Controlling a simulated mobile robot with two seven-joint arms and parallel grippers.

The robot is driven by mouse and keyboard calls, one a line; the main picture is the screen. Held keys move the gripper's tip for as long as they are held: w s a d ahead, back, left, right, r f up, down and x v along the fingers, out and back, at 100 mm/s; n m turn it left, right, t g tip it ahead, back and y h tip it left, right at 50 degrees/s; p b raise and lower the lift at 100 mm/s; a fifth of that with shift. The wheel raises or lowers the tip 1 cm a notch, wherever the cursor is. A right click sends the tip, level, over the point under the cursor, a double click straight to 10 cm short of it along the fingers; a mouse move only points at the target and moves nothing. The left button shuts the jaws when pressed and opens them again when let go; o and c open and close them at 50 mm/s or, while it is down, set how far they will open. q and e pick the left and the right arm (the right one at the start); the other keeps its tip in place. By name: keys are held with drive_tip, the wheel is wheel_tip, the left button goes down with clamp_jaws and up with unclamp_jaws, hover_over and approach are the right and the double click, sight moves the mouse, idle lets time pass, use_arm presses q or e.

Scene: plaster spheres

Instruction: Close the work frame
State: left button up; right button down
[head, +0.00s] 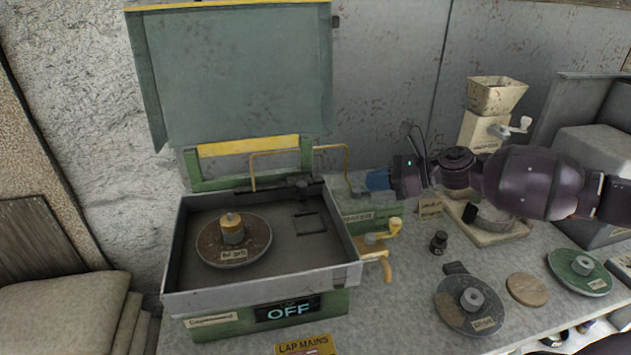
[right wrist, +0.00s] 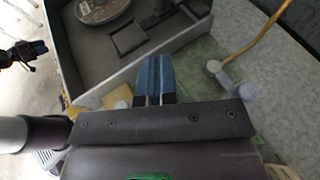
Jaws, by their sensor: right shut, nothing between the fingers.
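A green box machine has its lid (head: 235,75) standing raised. A small dark square frame (head: 296,225) shows in its grey tray (head: 175,260), right of a round plate (head: 210,248); I cannot tell how it is hinged. The square frame also shows in the right wrist view (right wrist: 116,39). My right gripper (head: 376,180) is shut and empty, outside the tray near its back right corner. Its blue fingertips (right wrist: 155,72) point toward the tray wall in the wrist view. What looks like my left gripper (right wrist: 38,48) shows small at the wrist view's left; its jaws are unclear.
A yellow crank (head: 388,255) sticks out at the right. A grinder (head: 490,110), loose discs (head: 470,304) and a small black knob (head: 438,242) stand on the bench to the right.

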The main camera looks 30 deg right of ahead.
drive_tip(key=p, duration=0.2)
approach(304, 200)
drive_tip(key=w+a, duration=0.1)
drive_tip(key=w, duration=0.1)
drive_tip(key=w+a+r, duration=0.1)
drive_tip(key=w, duration=0.1)
drive_tip(key=shift+a, duration=0.3)
drive_tip(key=shift+w+a+f+p, duration=0.15)
drive_tip(key=shift+w+a+p, duration=0.2)
drive_tip(key=shift+w+a, duration=0.15)
drive_tip(key=shift+a, duration=0.1)
use_arm(q)
drive_tip(key=shift+s+a+r, duration=0.1)
drive_tip(key=shift+s+r, duration=0.05)
drive_tip(key=shift+r, duration=0.45)
drive_tip(key=shift+s+r, duration=0.1)
drive_tip(key=shift+r, duration=0.45)
drive_tip(key=shift+f, duration=0.1)
use_arm(e)
drive_tip(key=shift+w+f, duration=0.1)
drive_tip(key=shift+w, duration=0.05)
